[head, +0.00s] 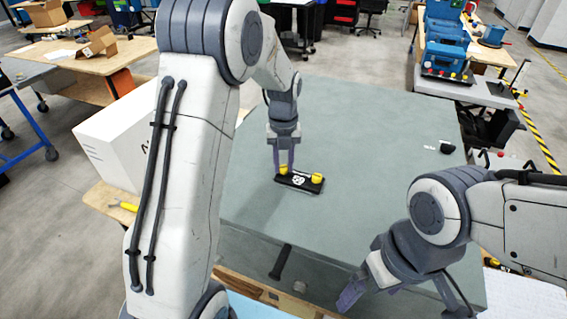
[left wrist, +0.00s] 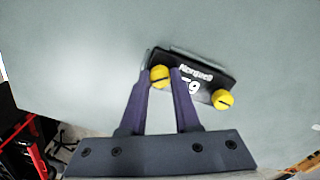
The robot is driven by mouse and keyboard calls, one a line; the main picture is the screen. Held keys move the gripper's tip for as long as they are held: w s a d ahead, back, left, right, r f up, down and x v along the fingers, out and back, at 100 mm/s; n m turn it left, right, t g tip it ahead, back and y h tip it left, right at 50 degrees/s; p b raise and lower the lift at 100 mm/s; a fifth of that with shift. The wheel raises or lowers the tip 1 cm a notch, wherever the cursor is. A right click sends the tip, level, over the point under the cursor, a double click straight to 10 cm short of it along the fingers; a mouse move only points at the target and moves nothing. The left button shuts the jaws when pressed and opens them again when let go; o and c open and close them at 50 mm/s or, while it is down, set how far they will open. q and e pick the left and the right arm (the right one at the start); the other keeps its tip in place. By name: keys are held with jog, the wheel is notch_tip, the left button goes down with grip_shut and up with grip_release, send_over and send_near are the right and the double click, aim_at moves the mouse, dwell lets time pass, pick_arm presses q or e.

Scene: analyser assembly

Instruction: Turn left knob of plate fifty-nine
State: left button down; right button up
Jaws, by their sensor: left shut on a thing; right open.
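A black plate (head: 299,183) with white markings lies on the grey-green table. In the left wrist view the plate (left wrist: 195,72) shows the word "Norgard" and a number partly hidden by a finger; a 9 can be read. It has two yellow knobs. My left gripper (head: 284,166) is shut on the left knob (left wrist: 159,77), with a finger on either side of it. The right knob (head: 317,178) is free, and it also shows in the left wrist view (left wrist: 222,99). My right gripper (head: 396,301) is open and empty, low near the table's front edge.
A small black and white item (head: 446,147) lies at the table's right side. A black bar (head: 280,262) lies near the front edge. A white box (head: 115,143) stands left of the table. Most of the tabletop (head: 370,125) is clear.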

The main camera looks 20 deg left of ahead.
aim_at(284, 166)
pick_arm(q)
jog(key=shift+w+r+m, duration=0.2)
jog(key=shift+w+m, duration=0.05)
jog(key=shift+m, duration=0.95)
jog(key=c, duration=0.7)
grip_release()
jog(key=shift+o, duration=0.5)
jog(key=shift+s+f, duration=0.1)
jog(key=shift+f, duration=0.05)
notch_tip(284, 166, up, 11)
jog(key=b, duration=0.2)
jog(key=shift+f+b, duration=0.2)
jog(key=shift+b, duration=0.1)
